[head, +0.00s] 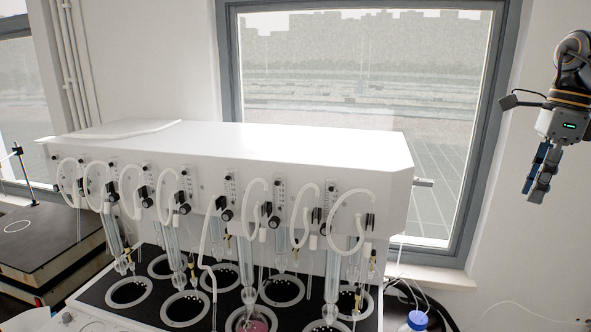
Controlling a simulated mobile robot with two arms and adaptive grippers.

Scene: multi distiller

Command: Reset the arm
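My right gripper (536,192) hangs at the upper right, fingers pointing down, in front of the white wall and right of the window. It is well clear of the distiller and touches nothing that I can see. Its two fingers overlap from this angle, so I cannot tell whether it is open or shut. No object shows in it. My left gripper is not in view.
A white multi distiller (250,160) with several tubes, valves and glass columns fills the middle. Its black deck (95,294) has several round wells, one with pinkish content. A blue-capped bottle (417,320) stands at the lower right. A dark bench (45,240) is at left.

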